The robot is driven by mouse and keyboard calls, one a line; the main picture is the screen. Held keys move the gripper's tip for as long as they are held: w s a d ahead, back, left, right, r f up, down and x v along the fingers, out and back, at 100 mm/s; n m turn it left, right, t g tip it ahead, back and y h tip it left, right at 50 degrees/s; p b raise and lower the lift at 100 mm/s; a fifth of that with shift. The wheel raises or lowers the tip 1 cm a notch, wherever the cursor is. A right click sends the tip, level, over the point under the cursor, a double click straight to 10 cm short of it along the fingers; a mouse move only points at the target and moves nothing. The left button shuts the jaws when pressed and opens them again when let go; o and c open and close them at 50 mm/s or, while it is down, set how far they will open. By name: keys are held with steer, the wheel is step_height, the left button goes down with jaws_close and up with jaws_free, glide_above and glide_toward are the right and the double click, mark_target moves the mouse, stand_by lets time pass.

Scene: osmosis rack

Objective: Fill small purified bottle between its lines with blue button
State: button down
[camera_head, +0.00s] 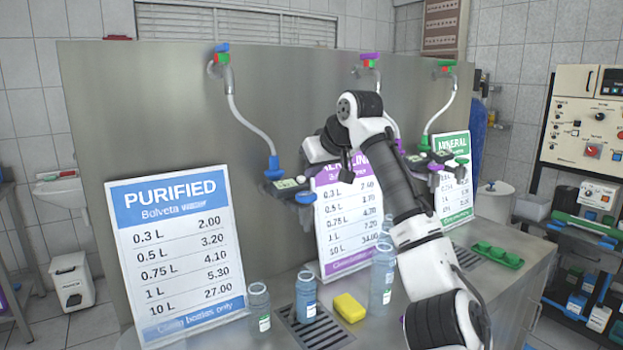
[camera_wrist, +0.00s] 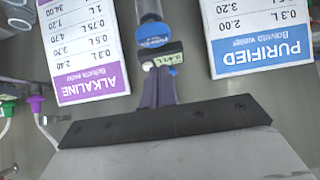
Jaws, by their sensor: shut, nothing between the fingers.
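In the head view, a small bluish bottle (camera_head: 306,298) stands upright at the drip grate, below the purified dispenser's blue knob (camera_head: 305,197). Its fill lines and water level are too small to read. Another small clear bottle (camera_head: 258,308) with a green-and-white label stands to its left. The dispenser panel (camera_head: 286,184) has pale buttons beside a blue-ended hose (camera_head: 273,164). My gripper (camera_wrist: 161,72) is shut and empty in the wrist view, with its tips close to the small panel display (camera_wrist: 168,58) and a blue round part (camera_wrist: 154,38). I cannot tell whether they touch.
The PURIFIED price board (camera_head: 175,255) leans at the left; the ALKALINE board (camera_head: 348,222) stands behind my arm. A yellow sponge (camera_head: 349,308) and a taller bottle (camera_head: 381,280) stand right of the grate (camera_head: 322,332). A green tray (camera_head: 497,255) lies farther right.

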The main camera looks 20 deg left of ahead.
steer(key=b+v, duration=0.1)
steer(key=v, duration=0.6)
steer(key=shift+d, duration=0.2)
steer(key=shift+s, duration=0.1)
stand_by(0.9)
